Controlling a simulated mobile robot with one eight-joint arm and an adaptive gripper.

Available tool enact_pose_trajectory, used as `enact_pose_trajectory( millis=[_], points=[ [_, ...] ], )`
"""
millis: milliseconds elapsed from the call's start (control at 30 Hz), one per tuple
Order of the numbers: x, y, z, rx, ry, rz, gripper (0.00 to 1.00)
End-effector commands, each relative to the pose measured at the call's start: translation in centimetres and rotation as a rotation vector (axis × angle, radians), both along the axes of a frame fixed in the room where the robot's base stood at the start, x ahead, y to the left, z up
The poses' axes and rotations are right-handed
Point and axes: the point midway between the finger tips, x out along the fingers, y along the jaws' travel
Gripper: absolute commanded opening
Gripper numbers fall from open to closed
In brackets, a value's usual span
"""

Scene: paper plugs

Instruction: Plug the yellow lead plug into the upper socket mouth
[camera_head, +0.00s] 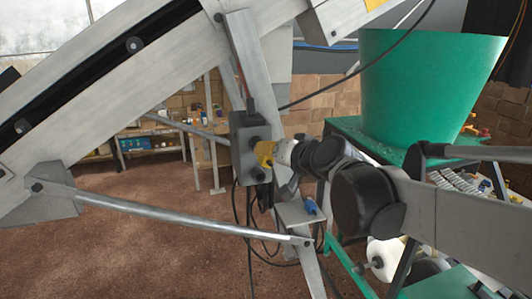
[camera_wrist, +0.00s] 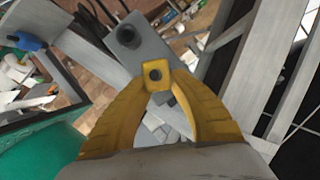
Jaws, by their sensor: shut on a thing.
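The grey socket box (camera_head: 246,150) is fixed to a slanted metal post. Its lower dark round mouth (camera_head: 258,173) is in plain view, and a mouth also shows in the wrist view (camera_wrist: 127,35). My gripper (camera_head: 264,152) has yellow fingers and reaches the box from the right, at about the height of the upper mouth. In the wrist view the fingers are shut on the small yellow plug (camera_wrist: 156,75), which has a dark round centre. The plug overlaps the box face there and hides what lies behind it. I cannot tell whether it touches the box or is in the mouth.
A blue plug-like piece (camera_head: 310,206) rests on a grey ledge (camera_head: 299,215) below right of the box. Dark cables (camera_head: 250,240) hang beneath the box. A conveyor frame (camera_head: 110,85) rises at left, and a green hopper (camera_head: 415,85) stands at right.

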Motion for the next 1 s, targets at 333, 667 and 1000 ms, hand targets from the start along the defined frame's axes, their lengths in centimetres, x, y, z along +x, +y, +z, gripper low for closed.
enact_pose_trajectory(
  millis=[333, 667, 1000],
  points=[
    [0.0, 0.0, 0.0, 0.000, 0.000, 0.000, 0.00],
    [0.5, 0.2, 0.0, 0.000, 0.000, 0.000, 0.00],
    [1.2, 0.4, 0.0, 0.000, 0.000, 0.000, 0.00]
  ],
)
